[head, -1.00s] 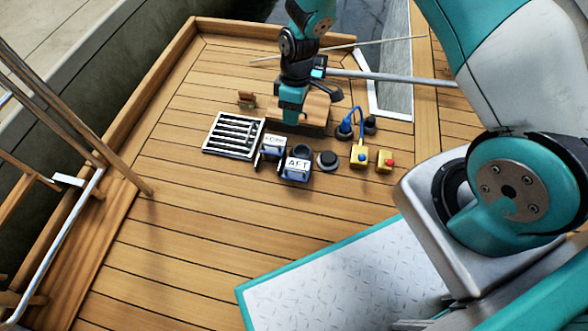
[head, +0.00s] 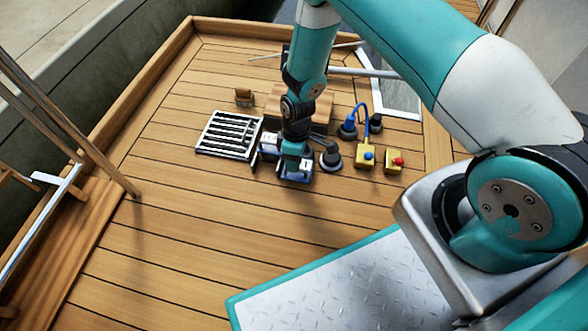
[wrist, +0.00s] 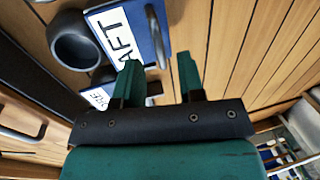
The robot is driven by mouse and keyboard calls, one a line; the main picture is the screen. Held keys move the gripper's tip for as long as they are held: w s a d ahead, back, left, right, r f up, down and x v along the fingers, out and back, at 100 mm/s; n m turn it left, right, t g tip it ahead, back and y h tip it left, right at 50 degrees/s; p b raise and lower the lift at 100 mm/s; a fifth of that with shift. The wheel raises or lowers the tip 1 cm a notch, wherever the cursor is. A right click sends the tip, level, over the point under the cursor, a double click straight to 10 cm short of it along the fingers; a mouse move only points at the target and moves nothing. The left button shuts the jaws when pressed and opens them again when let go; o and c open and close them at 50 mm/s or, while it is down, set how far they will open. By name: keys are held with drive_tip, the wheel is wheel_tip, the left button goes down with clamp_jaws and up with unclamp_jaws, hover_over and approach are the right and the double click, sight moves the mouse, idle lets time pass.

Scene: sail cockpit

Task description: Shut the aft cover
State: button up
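The aft cover (wrist: 146,28) is a blue panel with a white plate reading AFT and a dark bar handle. It lies ahead of my fingertips in the wrist view. In the head view the aft cover (head: 308,166) is mostly hidden behind my gripper (head: 293,175), which hangs over it. In the wrist view my gripper (wrist: 158,72) has its two green fingers apart with nothing between them. The handle is just beyond the fingertips, apart from them as far as I can tell. How far open the cover stands is unclear.
The FORE-labelled unit (head: 268,140) sits left of the aft one. A slatted grate (head: 228,135) lies farther left. A dark round fitting (head: 330,160) and yellow boxes with a blue button (head: 367,156) and a red button (head: 396,161) stand right. The deck in front is clear.

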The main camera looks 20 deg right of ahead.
drive_tip(key=shift+s+a+f, duration=0.1)
drive_tip(key=shift+a+f, duration=0.05)
drive_tip(key=shift+f, duration=0.8)
drive_tip(key=shift+c, duration=0.2)
clamp_jaws()
drive_tip(key=shift+d+r, duration=0.1)
drive_tip(key=shift+d, duration=0.1)
drive_tip(key=w+d, duration=0.1)
drive_tip(key=w, duration=0.1)
drive_tip(key=w+d, duration=0.3)
drive_tip(key=w, duration=0.1)
drive_tip(key=shift+w+d, duration=0.25)
drive_tip(key=shift+w, duration=0.1)
drive_tip(key=shift+o, duration=0.2)
unclamp_jaws()
wheel_tip(320, 180, up, 17)
drive_tip(key=w+d+p, duration=0.2)
drive_tip(key=p, duration=0.7)
drive_tip(key=shift+w, duration=0.35)
